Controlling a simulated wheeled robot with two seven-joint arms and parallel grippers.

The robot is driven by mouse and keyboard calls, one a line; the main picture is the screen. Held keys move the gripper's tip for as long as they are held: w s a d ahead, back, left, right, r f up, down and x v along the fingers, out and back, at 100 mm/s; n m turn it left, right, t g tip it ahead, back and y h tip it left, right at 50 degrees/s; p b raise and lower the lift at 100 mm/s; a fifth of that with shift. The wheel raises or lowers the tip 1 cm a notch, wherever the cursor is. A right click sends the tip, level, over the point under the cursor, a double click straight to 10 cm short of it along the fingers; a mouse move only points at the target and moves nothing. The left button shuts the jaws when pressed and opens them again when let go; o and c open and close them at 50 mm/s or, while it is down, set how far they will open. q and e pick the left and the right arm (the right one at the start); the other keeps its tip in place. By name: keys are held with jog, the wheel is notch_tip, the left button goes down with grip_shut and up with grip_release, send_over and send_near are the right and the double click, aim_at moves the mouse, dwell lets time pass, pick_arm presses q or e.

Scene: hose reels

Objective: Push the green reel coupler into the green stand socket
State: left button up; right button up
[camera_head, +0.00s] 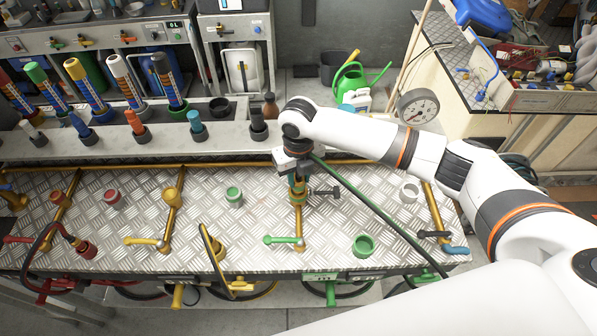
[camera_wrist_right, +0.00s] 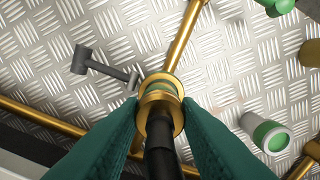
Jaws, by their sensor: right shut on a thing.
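My right gripper (camera_head: 296,176) points down over the diamond-plate bench and is shut on the green reel coupler at the end of a green hose (camera_head: 372,214). In the right wrist view, the green fingers (camera_wrist_right: 160,118) close from both sides on the black coupler (camera_wrist_right: 160,150). Directly beyond it is the brass green stand socket (camera_wrist_right: 160,88) with a green band, also seen in the head view (camera_head: 298,199) on a brass pipe. The coupler lines up with the socket's mouth. The fingers hide how deep it sits. My left gripper is not in view.
A green-handled valve (camera_head: 284,240) lies in front of the socket and a dark T-handle (camera_head: 325,192) right of it. Green cups (camera_head: 234,196) and (camera_head: 363,245) stand on the plate. A row of coloured hose ends (camera_head: 120,75) stands behind. My right arm spans the right side.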

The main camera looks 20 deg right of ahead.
jog(key=shift+a+f, duration=0.1)
jog(key=shift+f, duration=0.1)
jog(key=o, duration=1.1)
jog(key=shift+c, duration=0.2)
jog(key=shift+r, duration=0.25)
jog(key=shift+w+r+b, duration=0.1)
jog(key=shift+r+b, duration=0.2)
notch_tip(320, 180, up, 11)
jog(key=b, duration=0.3)
jog(key=shift+f, duration=0.2)
jog(key=shift+r, duration=0.35)
